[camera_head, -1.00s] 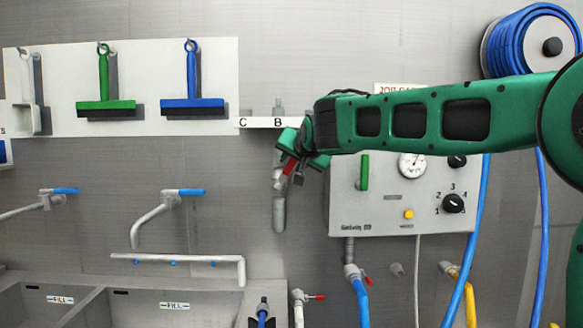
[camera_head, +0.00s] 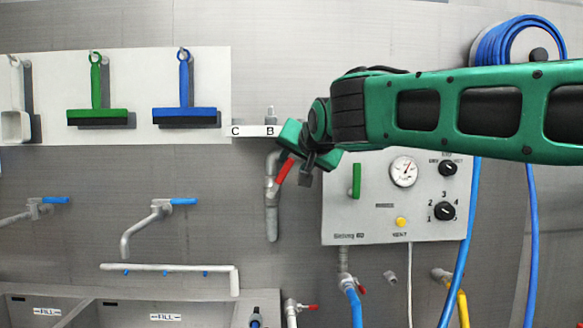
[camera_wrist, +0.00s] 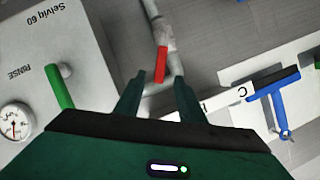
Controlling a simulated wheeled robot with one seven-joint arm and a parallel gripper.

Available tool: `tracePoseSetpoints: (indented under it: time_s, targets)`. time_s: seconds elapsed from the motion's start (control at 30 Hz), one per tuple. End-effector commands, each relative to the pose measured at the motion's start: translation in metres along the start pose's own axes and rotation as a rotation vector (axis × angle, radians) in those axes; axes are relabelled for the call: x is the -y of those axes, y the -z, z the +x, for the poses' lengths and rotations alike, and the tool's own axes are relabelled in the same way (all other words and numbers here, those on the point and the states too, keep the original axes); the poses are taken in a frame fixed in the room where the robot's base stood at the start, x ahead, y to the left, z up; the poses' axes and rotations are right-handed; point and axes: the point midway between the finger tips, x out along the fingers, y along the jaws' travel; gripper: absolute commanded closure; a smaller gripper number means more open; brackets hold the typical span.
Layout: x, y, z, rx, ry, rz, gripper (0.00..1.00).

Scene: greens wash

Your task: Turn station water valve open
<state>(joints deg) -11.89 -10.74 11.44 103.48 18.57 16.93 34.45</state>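A red valve lever (camera_head: 284,172) sits on a grey vertical pipe (camera_head: 271,212), below the shelf marked C and B. My gripper (camera_head: 296,158) is at the lever, with its fingers spread. In the wrist view the two fingers of my gripper (camera_wrist: 160,80) are apart, and the red lever (camera_wrist: 161,61) lies between and just beyond their tips. I see no clear contact between fingers and lever. The pipe (camera_wrist: 160,30) runs behind the lever. Part of the valve body is hidden behind my gripper in the head view.
A control panel (camera_head: 340,215) with a green lever (camera_head: 356,181), gauge (camera_head: 404,171) and knobs is close on the right. A green squeegee (camera_head: 97,115) and blue squeegee (camera_head: 186,115) hang at left. Blue-handled taps (camera_head: 183,201) and sinks are below. A blue hose reel (camera_head: 500,45) is upper right.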

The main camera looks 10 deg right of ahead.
Motion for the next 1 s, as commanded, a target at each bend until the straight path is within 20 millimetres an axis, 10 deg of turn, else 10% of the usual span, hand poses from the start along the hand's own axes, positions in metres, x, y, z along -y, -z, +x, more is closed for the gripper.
tracePoseSetpoints:
  time_s: [0.13, 0.3, 1.0]
  targets:
    - [0.0, 0.0, 0.0, 0.0, 0.0, 0.0, 0.66]
    - [-0.004, -0.001, 0.003, -0.016, 0.006, 0.052, 1.0]
    - [-0.084, -0.038, 0.0, -0.158, 0.386, 1.253, 1.0]
